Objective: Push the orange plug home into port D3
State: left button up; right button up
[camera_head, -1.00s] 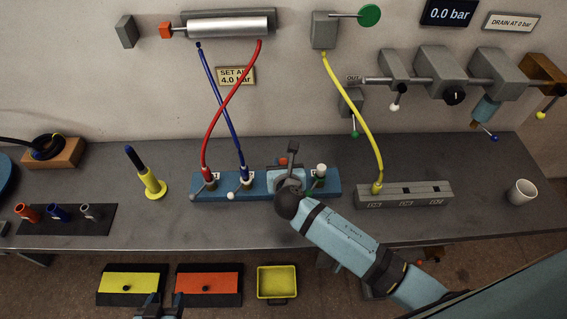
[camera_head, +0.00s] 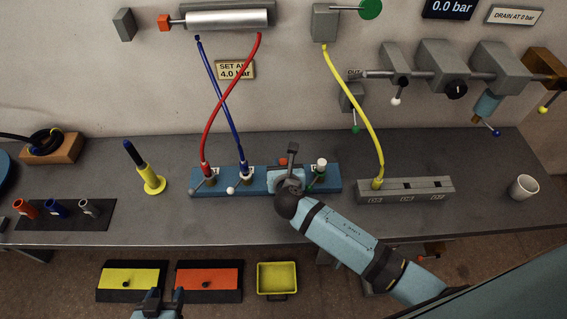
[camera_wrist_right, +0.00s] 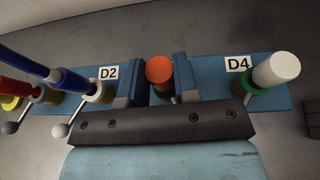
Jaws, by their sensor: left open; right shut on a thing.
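The orange plug (camera_wrist_right: 159,69) shows in the right wrist view between the two fingers of my right gripper (camera_wrist_right: 157,86), with a dark reddish-brown part below it. It stands over the blue manifold (camera_wrist_right: 213,88) between the D2 label (camera_wrist_right: 108,73) and the D4 label (camera_wrist_right: 238,64). The D3 label is hidden, and I cannot tell how deep the plug sits. In the head view my right gripper (camera_head: 287,174) covers the middle of the manifold (camera_head: 265,184). My left gripper (camera_head: 164,300) is open and empty at the bottom edge, in front of the table.
A red hose (camera_head: 215,120) and a blue hose (camera_head: 218,100) rise from the manifold, left of my right gripper. A white-topped green plug (camera_wrist_right: 272,74) stands at D4. A yellow hose (camera_head: 372,130) runs to a grey block (camera_head: 430,190). A yellow-and-blue post (camera_head: 150,178) stands left.

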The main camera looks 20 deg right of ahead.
pick_arm(q)
jog(key=shift+f, duration=0.1)
pick_arm(e)
jog(key=shift+f, duration=0.25)
jog(key=o, duration=1)
pick_arm(q)
jog(key=shift+s+f, duration=0.15)
jog(key=shift+s, duration=0.15)
jog(key=shift+s, duration=0.1)
jog(key=shift+w+f+b, duration=0.3)
jog(key=shift+f+b, duration=0.25)
jog(key=shift+b, duration=0.25)
pick_arm(e)
jog(key=v, duration=1.4)
pick_arm(q)
jog(key=shift+s+f, duration=0.1)
jog(key=shift+s, duration=0.1)
